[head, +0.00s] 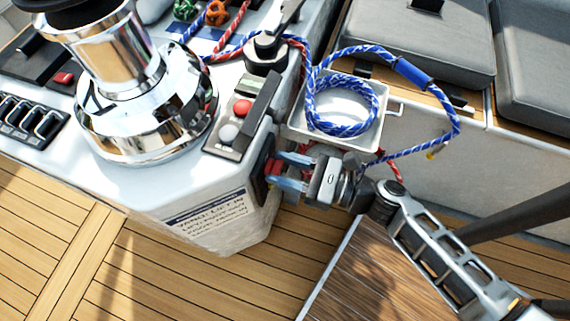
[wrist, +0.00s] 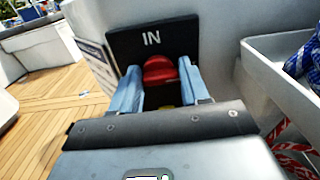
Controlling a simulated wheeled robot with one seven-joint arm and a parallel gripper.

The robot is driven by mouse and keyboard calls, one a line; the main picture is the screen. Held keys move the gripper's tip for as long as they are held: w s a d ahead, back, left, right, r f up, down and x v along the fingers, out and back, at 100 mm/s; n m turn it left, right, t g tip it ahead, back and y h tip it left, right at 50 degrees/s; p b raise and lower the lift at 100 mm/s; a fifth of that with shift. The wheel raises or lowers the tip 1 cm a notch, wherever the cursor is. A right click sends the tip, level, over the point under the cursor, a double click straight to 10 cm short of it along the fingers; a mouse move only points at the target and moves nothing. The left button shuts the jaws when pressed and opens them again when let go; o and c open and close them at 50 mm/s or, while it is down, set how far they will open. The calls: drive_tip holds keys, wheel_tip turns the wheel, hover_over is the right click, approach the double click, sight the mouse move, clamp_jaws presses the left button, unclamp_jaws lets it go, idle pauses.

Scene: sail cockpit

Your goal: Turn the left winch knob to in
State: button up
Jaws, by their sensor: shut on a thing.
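The winch knob is red (wrist: 159,68) and sits on a black plate (wrist: 122,46) marked "IN" in white above it. The plate is on the side of the white cockpit console. My gripper (wrist: 160,82) has its two blue fingers shut on the knob, one on each side. In the head view my gripper (head: 272,169) reaches the console side from the right, and the fingers mostly hide the knob. A bit of yellow shows below the knob between the fingers in the wrist view; which way the knob points is unclear.
A chrome winch (head: 145,110) stands on the console top. A switch box (head: 236,125) with a red and a pale button is above my gripper. A white tray (head: 373,140) holding coiled blue rope (head: 343,103) is close to the right. Wooden deck (head: 150,265) lies below.

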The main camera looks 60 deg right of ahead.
drive_tip(key=n+b, duration=0.3)
drive_tip(key=n, duration=0.5)
drive_tip(key=shift+a+f+n, duration=0.1)
drive_tip(key=shift+f+n, duration=0.05)
drive_tip(key=shift+n, duration=0.15)
drive_tip(key=shift+s+a+n+b, duration=0.1)
drive_tip(key=shift+n+b, duration=1.5)
drive_tip(key=shift+n, duration=0.65)
drive_tip(key=shift+a+n+b, duration=0.1)
drive_tip(key=shift+n+b, duration=1.5)
drive_tip(key=shift+n, duration=0.65)
drive_tip(key=o, duration=1)
drive_tip(key=shift+o, duration=0.2)
